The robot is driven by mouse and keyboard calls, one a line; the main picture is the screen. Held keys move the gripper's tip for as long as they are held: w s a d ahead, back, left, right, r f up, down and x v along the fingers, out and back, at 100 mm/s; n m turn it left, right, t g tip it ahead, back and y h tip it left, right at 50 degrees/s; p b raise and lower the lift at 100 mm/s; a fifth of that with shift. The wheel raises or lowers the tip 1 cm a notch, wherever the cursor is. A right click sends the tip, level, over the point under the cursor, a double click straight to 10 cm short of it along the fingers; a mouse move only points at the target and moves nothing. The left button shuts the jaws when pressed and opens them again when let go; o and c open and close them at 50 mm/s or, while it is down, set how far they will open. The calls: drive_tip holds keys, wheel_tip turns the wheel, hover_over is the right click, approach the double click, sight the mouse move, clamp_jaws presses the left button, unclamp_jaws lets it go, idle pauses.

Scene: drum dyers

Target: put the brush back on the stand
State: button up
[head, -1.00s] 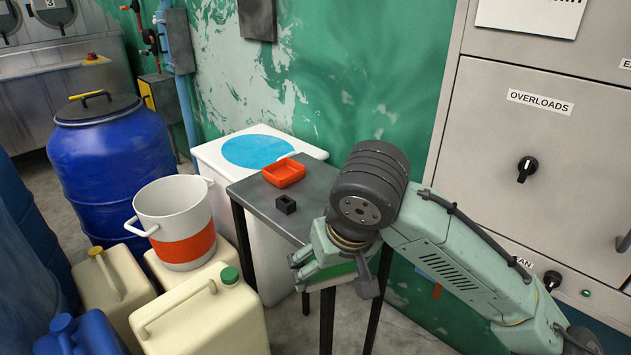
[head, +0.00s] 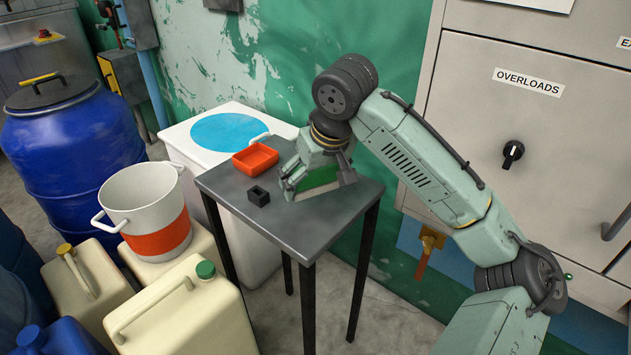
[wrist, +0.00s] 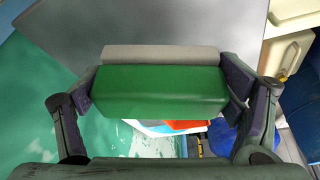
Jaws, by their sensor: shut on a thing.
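The brush (head: 321,178) is a green block with a pale grey strip along one side. My gripper (head: 316,181) is shut on it, one finger at each end, as the wrist view also shows the brush (wrist: 160,92). The stand (head: 315,222) is a small dark grey table with black legs. The brush is over the back right part of its top, very low. I cannot tell whether it touches the top. My gripper hides part of the brush in the head view.
On the stand are an orange tray (head: 256,159) and a small black block (head: 258,196), both left of my gripper. A white bin (head: 183,143) stands behind. A white bucket (head: 143,205) and cream canisters (head: 184,314) are to the left. The stand's front is clear.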

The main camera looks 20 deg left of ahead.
sight(316, 187)
drive_tip(key=shift+w+a, duration=0.15)
drive_tip(key=shift+w, duration=0.65)
drive_tip(key=f, duration=0.3)
drive_tip(key=shift+w+p, duration=0.35)
drive_tip(key=shift+a+f, duration=0.1)
drive_tip(key=shift+f, duration=0.25)
drive_tip(key=shift+f, duration=0.1)
drive_tip(key=o, duration=1)
drive_tip(key=shift+c, duration=0.2)
drive_tip(key=v, duration=1.2)
drive_tip(key=shift+a, duration=0.1)
